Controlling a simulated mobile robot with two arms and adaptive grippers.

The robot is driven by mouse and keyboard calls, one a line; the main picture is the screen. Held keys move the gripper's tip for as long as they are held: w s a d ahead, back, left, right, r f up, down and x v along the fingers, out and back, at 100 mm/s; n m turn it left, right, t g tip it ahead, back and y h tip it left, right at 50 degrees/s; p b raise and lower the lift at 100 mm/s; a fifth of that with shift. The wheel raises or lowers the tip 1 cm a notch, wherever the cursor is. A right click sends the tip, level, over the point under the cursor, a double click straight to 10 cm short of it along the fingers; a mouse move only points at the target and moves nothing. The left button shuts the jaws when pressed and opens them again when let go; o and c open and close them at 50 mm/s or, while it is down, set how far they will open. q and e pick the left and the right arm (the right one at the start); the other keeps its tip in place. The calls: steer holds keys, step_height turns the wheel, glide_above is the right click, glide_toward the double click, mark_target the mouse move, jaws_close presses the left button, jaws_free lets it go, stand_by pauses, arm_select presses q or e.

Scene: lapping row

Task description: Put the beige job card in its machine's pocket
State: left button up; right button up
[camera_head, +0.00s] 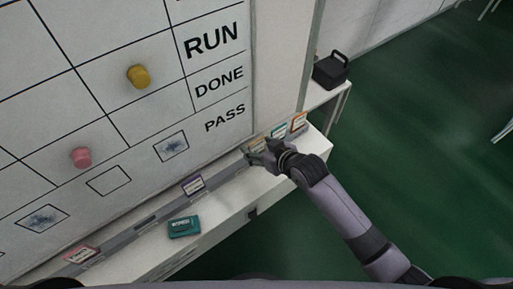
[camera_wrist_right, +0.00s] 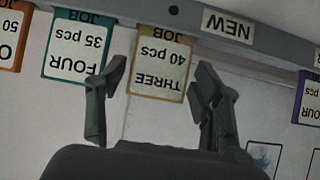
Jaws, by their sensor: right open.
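The beige job card (camera_wrist_right: 160,62), marked THREE and 40 pcs, stands in the rail under the NEW label and reads upside down in the right wrist view. In the head view the beige card (camera_head: 257,145) shows partly behind my right gripper (camera_head: 258,156). My right gripper also shows in the right wrist view (camera_wrist_right: 160,78), open, with one finger on each side of the card's free end. I cannot tell whether the fingers touch it. My left gripper is not in view. I cannot tell which place is its machine's pocket.
A teal card (camera_wrist_right: 78,47) and an orange card (camera_head: 299,122) stand beside the beige one. A purple card (camera_head: 193,186) and a red card (camera_head: 82,254) stand farther left. A teal box (camera_head: 184,227) lies on the ledge. The whiteboard (camera_head: 110,125) carries yellow and pink magnets.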

steer(key=shift+x, duration=1)
steer(key=c, duration=0.8)
steer(key=shift+r, duration=0.15)
steer(key=shift+c, duration=0.2)
